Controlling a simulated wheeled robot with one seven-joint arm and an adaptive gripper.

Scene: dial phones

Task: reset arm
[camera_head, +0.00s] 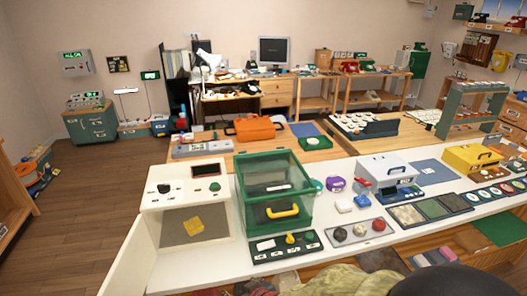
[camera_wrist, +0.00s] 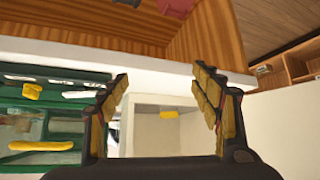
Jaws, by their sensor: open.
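My gripper (camera_wrist: 166,98) shows in the wrist view with its two fingers spread wide apart and nothing between them. Its padded fingers stand left and right of centre, in front of a white counter edge. In the head view, a dark rounded shape and an olive-coloured part at the bottom right may be my own arm; the gripper's fingers do not show there.
A white counter (camera_head: 128,262) spans the foreground. On it stand a green transparent case (camera_head: 270,170) with a yellow handle, a white box (camera_head: 160,195) with a yellow block, and a panel with round knobs (camera_head: 345,233). Wooden floor (camera_head: 70,215) is clear at left.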

